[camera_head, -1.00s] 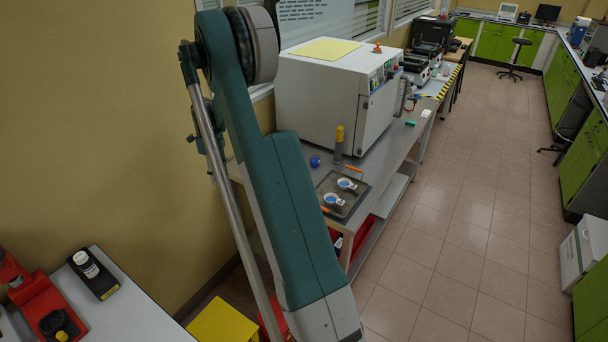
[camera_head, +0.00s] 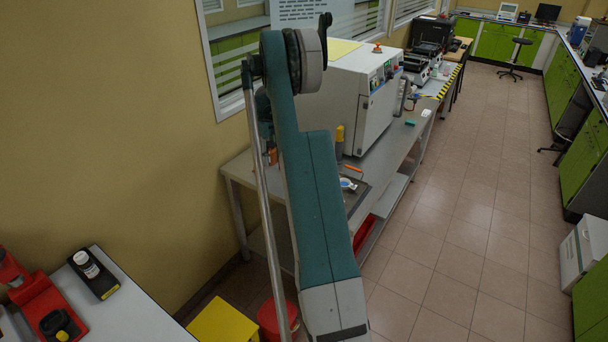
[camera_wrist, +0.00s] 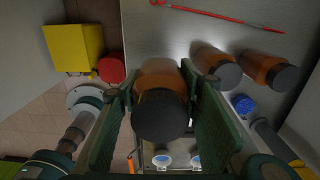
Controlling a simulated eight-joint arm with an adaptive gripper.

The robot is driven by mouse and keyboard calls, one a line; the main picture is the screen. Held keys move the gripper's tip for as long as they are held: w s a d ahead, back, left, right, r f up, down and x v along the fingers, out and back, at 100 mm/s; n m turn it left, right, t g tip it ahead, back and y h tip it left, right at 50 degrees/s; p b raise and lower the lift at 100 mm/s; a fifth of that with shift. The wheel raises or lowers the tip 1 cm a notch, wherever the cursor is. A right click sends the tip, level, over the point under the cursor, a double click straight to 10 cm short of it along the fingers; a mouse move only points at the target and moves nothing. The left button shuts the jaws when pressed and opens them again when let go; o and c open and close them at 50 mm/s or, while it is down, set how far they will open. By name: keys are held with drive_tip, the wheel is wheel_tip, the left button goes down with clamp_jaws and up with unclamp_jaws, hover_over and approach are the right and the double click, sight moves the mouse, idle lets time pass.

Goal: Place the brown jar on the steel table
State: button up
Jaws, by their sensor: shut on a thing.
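In the wrist view my gripper (camera_wrist: 159,86) is shut on the brown jar (camera_wrist: 160,78), with one green finger on each side of it. The jar is amber-brown with a dark cap facing the camera. Behind it is the grey top of the steel table (camera_wrist: 165,30); I cannot tell whether the jar touches it. The steel table also shows in the head view (camera_head: 237,168), beside the wall. In the head view my arm hides the gripper and the held jar.
Two similar brown jars (camera_wrist: 209,58) (camera_wrist: 262,66) stand right of the held jar. A red rod (camera_wrist: 225,17) lies behind them. A blue object (camera_wrist: 243,105) and the tray with white cups (camera_wrist: 178,148) are nearby. A white machine (camera_head: 350,95) stands farther along the table. A yellow box (camera_head: 223,322) and red bin (camera_head: 275,318) are below.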

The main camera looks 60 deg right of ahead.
idle(0.3)
hover_over(272, 180)
drive_tip(key=shift+d+f, duration=0.15)
drive_tip(key=shift+f, duration=3)
drive_tip(key=shift+f, duration=1.85)
drive_tip(key=shift+f, duration=0.15)
drive_tip(key=o, duration=0.9)
drive_tip(key=shift+o, duration=0.2)
wheel_tip(272, 180, up, 12)
drive_tip(key=shift+r, duration=0.15)
